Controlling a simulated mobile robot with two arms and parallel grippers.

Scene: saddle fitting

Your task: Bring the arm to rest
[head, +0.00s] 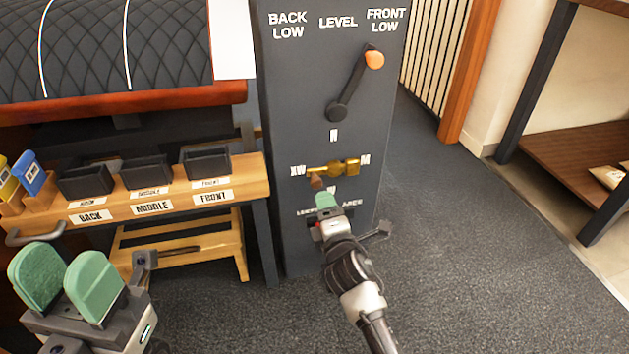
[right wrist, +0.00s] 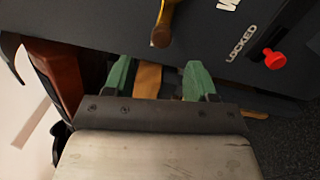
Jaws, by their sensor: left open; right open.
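My right gripper (head: 326,203) is in front of the lower part of a dark control panel (head: 290,245). In the right wrist view its two green fingers (right wrist: 158,80) are apart, with nothing held between them. The brass dial (head: 340,168) sits just above the right gripper in the head view; a brass handle end (right wrist: 162,34) shows ahead of the fingers in the wrist view. The gripper hides part of the lettering under the dial. My left gripper (head: 66,280) is at the lower left, open and empty, its green pads apart.
A lever with an orange knob (head: 374,60) points to FRONT LOW. A red knob (right wrist: 274,59) is beside LOCKED. A wooden bench (head: 255,183) holds black bins (head: 147,172) above BACK, MIDDLE and FRONT labels. A quilted saddle panel (head: 170,50) is behind. Carpet at right is clear.

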